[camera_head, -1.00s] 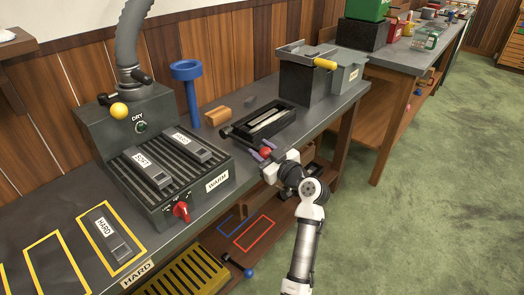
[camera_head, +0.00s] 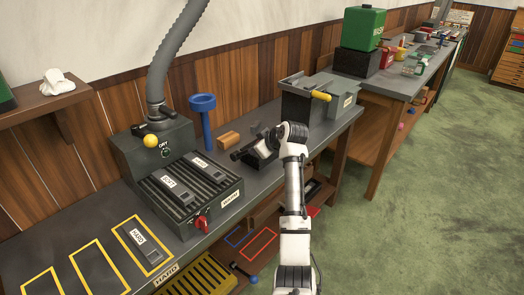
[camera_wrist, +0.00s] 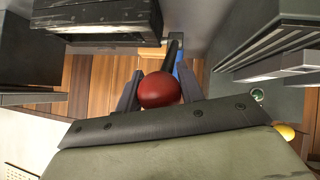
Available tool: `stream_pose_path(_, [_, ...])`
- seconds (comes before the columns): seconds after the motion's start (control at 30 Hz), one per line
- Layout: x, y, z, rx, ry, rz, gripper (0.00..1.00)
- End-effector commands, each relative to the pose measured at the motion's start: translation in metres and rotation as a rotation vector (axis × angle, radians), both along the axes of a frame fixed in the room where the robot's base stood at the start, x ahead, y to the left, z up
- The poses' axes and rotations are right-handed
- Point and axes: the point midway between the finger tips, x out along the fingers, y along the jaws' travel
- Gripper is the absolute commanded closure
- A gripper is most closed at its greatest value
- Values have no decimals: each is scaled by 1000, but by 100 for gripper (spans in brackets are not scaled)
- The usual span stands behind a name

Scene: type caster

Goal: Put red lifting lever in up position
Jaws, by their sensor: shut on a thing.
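The red lifting lever shows in the wrist view as a red ball knob (camera_wrist: 159,90) on a dark rod (camera_wrist: 173,55). My gripper (camera_wrist: 157,82) has one finger on each side of the knob and is shut on it. Part of the black device (camera_head: 262,158) with the lever shows just left of my wrist, on the grey workbench. I cannot tell the lever's exact angle.
A dark heater unit (camera_head: 185,190) with a red dial stands left of my arm, with a blue funnel (camera_head: 203,120) behind it. A wooden block (camera_head: 229,140) lies near the wall. A grey machine (camera_head: 305,100) with a yellow handle stands close on the right.

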Motion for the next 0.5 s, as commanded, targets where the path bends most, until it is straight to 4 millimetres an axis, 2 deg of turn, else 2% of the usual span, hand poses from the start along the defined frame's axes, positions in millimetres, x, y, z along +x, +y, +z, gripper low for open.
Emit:
stream_pose_path(0.03, [3, 4, 14, -24, 14, 5, 100])
stream_pose_path(0.1, [6, 8, 17, -54, 38, 5, 100])
stream_pose_path(0.5, [14, 18, 24, -142, 111, 3, 100])
